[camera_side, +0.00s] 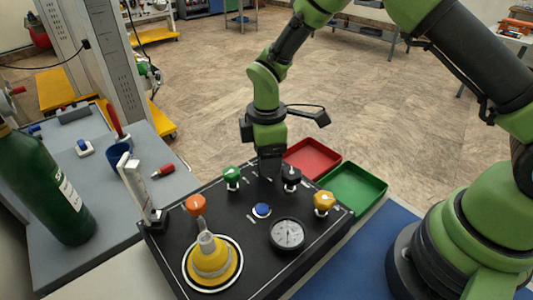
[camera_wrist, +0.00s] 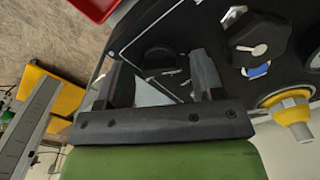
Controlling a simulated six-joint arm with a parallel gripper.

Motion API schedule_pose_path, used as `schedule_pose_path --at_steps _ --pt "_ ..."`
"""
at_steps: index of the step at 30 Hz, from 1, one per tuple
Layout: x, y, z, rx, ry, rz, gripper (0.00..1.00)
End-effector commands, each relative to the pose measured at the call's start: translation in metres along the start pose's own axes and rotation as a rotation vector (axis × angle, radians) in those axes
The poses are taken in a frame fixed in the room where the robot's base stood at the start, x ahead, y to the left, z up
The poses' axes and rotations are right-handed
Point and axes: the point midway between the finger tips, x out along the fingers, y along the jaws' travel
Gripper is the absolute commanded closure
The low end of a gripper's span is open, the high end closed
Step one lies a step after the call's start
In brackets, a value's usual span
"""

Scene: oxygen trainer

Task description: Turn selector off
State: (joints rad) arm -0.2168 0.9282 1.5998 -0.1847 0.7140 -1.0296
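The black control panel (camera_side: 240,212) carries several knobs, and its labels are too small to read. My gripper (camera_side: 269,174) points down low over the panel's back edge, between the green knob (camera_side: 232,175) and a black knob (camera_side: 290,176). In the wrist view, my gripper (camera_wrist: 160,64) has its two dark fingers apart. A dark rounded part (camera_wrist: 159,57) shows between and beyond them; I cannot tell whether it is the selector or whether the fingers touch it. A black knob with a white mark (camera_wrist: 257,36) is right of the fingers.
The orange knob (camera_side: 196,203), yellow knob (camera_side: 323,201), blue button (camera_side: 261,210), gauge (camera_side: 287,234) and yellow cone-shaped part (camera_side: 210,260) stand nearby on the panel. A red tray (camera_side: 312,157) and green tray (camera_side: 352,188) lie behind and right. A green cylinder (camera_side: 45,185) stands left.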

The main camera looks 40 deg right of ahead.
Motion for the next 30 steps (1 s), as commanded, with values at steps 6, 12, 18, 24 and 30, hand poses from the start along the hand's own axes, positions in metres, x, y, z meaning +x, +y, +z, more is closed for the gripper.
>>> schedule_pose_path --at_steps 6,12,18,24,30 --pt "-0.001 0.000 0.000 0.000 0.001 0.001 0.38" --pt "-0.026 0.001 -0.001 0.000 0.005 0.005 0.38" --pt "-0.067 0.001 -0.001 0.001 0.005 0.005 0.38" --pt "-0.093 0.001 0.000 0.000 0.002 0.003 0.38" --pt "-0.100 0.000 0.000 0.000 0.000 0.000 0.38"
